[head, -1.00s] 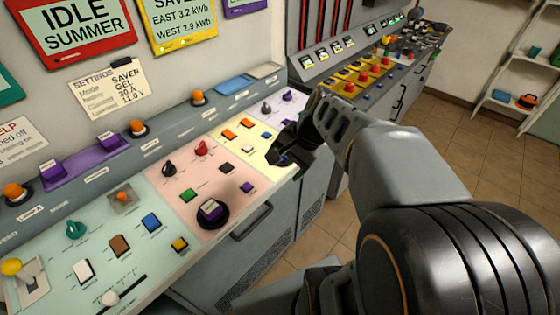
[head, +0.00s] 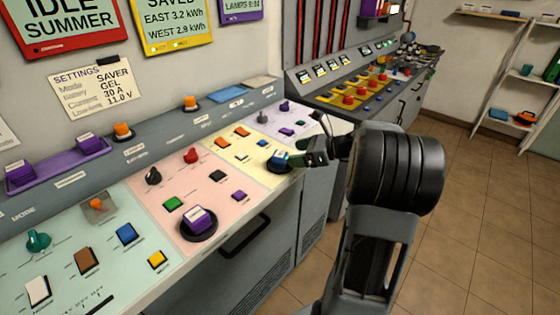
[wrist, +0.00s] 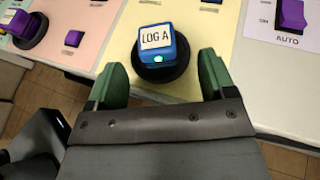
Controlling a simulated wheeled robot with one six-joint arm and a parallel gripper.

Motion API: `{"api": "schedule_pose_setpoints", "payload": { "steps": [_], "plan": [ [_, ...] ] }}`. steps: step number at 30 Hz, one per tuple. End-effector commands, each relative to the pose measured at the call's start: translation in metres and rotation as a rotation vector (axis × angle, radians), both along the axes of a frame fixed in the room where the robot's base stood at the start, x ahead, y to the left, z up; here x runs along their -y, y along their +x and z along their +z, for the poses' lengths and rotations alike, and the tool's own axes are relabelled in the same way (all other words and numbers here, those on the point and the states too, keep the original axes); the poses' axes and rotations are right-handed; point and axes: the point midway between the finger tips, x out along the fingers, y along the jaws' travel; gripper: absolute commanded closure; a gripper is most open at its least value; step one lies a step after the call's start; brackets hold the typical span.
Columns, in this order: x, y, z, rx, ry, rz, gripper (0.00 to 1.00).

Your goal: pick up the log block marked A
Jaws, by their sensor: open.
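The log block marked A (wrist: 157,42) is blue with a white "LOG A" label and a small lit spot on its front. It stands on a round black base (wrist: 160,72) on the console's pale yellow panel. The block also shows small in the head view (head: 278,157), just left of my gripper (head: 300,158). In the wrist view my gripper (wrist: 163,78) is open, with green fingers spread to either side. The block is centred ahead of the gap between the fingertips, apart from both.
A purple block (head: 197,217) stands on another round black base on the pink panel. More purple blocks (head: 88,144) sit in a purple tray (head: 62,166) at the back left. Switches and buttons cover the console around them. The tiled floor (head: 460,200) at right is open.

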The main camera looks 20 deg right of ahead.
Motion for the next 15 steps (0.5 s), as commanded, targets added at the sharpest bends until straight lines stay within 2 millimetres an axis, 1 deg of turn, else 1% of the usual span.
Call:
{"api": "schedule_pose_setpoints", "payload": {
  "steps": [8,15],
  "plan": [
    [-0.013,0.010,-0.007,-0.002,-0.001,0.003,0.23],
    [-0.038,0.029,-0.017,-0.002,-0.001,0.004,0.23]
  ]
}}
